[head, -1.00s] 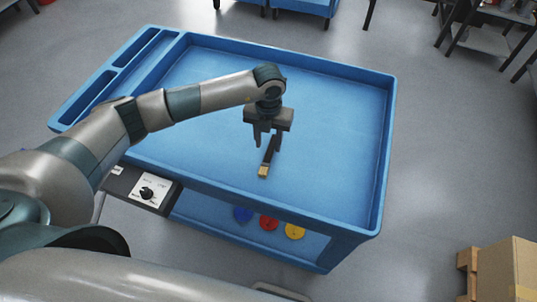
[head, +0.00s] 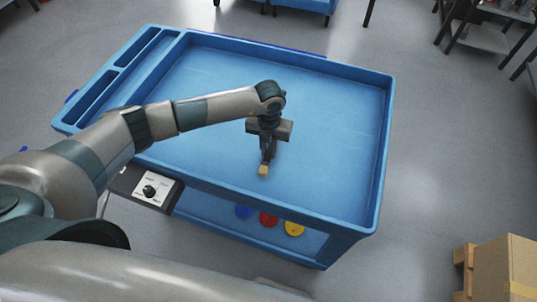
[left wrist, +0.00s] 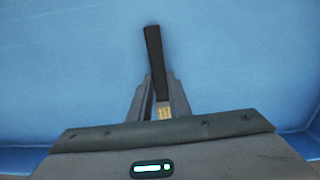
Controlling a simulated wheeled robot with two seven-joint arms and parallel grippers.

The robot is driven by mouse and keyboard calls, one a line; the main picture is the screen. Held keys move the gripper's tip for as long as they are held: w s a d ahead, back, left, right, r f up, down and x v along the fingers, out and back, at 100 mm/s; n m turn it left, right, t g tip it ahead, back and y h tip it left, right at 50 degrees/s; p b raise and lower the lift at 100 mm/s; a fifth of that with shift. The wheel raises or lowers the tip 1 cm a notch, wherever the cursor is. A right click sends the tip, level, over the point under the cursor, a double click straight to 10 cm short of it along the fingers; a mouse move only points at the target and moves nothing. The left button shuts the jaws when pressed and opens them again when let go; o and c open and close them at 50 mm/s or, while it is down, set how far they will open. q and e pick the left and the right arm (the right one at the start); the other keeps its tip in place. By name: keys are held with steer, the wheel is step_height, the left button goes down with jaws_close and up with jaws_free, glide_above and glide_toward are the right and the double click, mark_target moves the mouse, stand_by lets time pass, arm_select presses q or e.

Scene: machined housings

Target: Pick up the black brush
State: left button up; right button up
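The black brush lies on the floor of the blue tray-top cart (head: 335,100). In the head view its tan bristle end (head: 263,170) shows just below my left gripper (head: 268,152), and most of the dark handle is hidden behind the fingers. In the left wrist view the black handle (left wrist: 153,50) reaches up past the fingertips, and the tan bristles (left wrist: 164,112) show near the palm. My left gripper's fingers (left wrist: 159,80) are close together on both sides of the handle, shut on it. My right gripper is out of view.
The cart's raised rim surrounds the tray, with narrow compartments (head: 112,78) at the left. A control box with a dial (head: 150,190) sits on the near side. Blue, red (head: 269,219) and yellow discs show on the lower shelf. A cardboard box (head: 508,265) stands lower right.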

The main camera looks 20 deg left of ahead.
arm_select(q)
jaws_close()
steer(key=shift+r+b, duration=0.35)
steer(key=shift+r, duration=0.1)
steer(key=r+b, duration=0.2)
steer(key=r, duration=0.1)
steer(key=shift+d+r, duration=0.15)
steer(key=shift+d, duration=0.2)
steer(key=s+d+r+b, duration=0.2)
steer(key=d+r+b, duration=0.2)
steer(key=d, duration=0.6)
steer(key=shift+d+r, duration=0.4)
steer(key=shift+r, duration=1)
steer(key=shift+s+a, duration=0.1)
